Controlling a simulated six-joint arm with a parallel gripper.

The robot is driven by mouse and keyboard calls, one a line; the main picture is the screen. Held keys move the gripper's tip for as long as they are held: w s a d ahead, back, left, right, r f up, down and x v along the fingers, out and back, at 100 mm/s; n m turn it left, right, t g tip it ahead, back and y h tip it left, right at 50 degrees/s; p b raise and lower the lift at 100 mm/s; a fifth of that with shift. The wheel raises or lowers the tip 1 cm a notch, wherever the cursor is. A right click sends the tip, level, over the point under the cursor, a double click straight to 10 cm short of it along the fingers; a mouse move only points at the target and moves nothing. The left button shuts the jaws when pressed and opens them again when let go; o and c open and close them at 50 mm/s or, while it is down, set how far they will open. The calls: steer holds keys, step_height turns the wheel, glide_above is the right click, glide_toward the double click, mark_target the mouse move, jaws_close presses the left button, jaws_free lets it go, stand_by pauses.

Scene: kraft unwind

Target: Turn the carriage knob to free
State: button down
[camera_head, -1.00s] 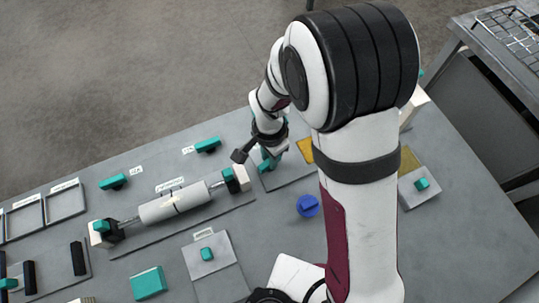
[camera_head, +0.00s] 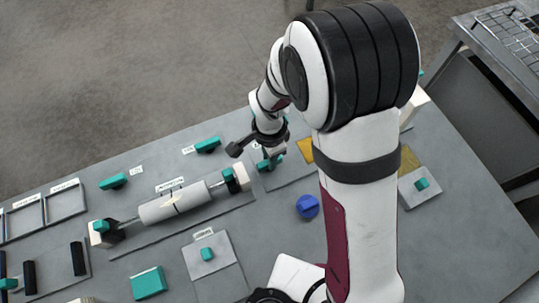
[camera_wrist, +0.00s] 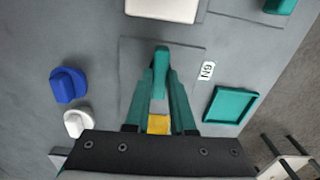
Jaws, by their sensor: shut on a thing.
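A teal bar-shaped knob (camera_wrist: 161,62) stands on a grey plate in the wrist view. My gripper (camera_wrist: 161,82) points at it, and its two teal fingers close in on either side of the bar. The gripper is shut on this knob. In the head view my gripper (camera_head: 271,158) is low over the plate right of the roller, with part of the teal knob (camera_head: 263,166) showing beside it. The arm hides part of this area. I cannot read a carriage label or free mark on the knob.
A white roller (camera_head: 172,206) lies left of the gripper in the head view. A blue knob (camera_wrist: 68,85), a white knob (camera_wrist: 77,123) and a teal tray (camera_wrist: 231,105) surround the plate. A yellow patch (camera_wrist: 157,124) lies between the fingers.

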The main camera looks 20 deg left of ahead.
steer(key=c, duration=0.8)
jaws_free()
steer(key=shift+o, duration=0.2)
step_height(320, 180, up, 16)
steer(key=s+d+r, duration=0.3)
steer(key=s+d, duration=0.1)
steer(key=d, duration=0.7)
steer(key=s+d+n+y, duration=0.1)
steer(key=s+d+n, duration=0.1)
steer(key=s+d, duration=0.5)
steer(key=s, duration=0.2)
steer(key=shift+s+f+n+y, duration=0.25)
steer(key=shift+s+n+y, duration=0.1)
steer(key=shift+n+y, duration=0.05)
